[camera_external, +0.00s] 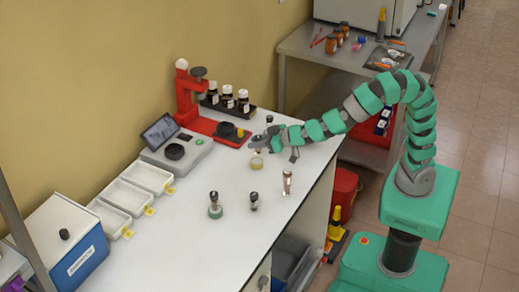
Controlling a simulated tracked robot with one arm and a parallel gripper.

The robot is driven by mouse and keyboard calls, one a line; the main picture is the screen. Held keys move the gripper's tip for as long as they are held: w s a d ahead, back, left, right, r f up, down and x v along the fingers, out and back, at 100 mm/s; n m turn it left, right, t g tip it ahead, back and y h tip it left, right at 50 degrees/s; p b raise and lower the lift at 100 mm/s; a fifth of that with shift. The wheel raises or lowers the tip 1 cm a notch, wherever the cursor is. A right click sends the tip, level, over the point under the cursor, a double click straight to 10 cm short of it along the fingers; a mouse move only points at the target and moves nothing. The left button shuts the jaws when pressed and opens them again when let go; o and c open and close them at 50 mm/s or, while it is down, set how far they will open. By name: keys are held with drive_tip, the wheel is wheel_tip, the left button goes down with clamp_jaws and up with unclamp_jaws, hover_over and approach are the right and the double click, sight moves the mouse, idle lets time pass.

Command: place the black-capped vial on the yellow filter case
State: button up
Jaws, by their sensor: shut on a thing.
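The yellow filter case (256,163) is a small, round, pale yellow piece on the white bench, near the red stand. My gripper (258,143) is at the end of the green arm, just above and slightly right of the case. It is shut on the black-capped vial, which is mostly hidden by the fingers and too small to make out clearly. I cannot tell whether the vial touches the case.
A red stand (190,100), dark-capped bottles (227,97), a scale (174,151) and white trays (124,196) line the wall.

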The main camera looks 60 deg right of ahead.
sight(256, 150)
drive_tip(key=shift+w+a+f, duration=0.15)
drive_tip(key=shift+w, duration=0.15)
wheel_tip(256, 150, down, 4)
drive_tip(key=b, duration=0.2)
drive_tip(key=shift+r+b, duration=0.25)
drive_tip(key=shift+b, duration=0.15)
drive_tip(key=shift+r, duration=0.1)
drive_tip(key=o, duration=1)
drive_tip(key=shift+c, duration=0.2)
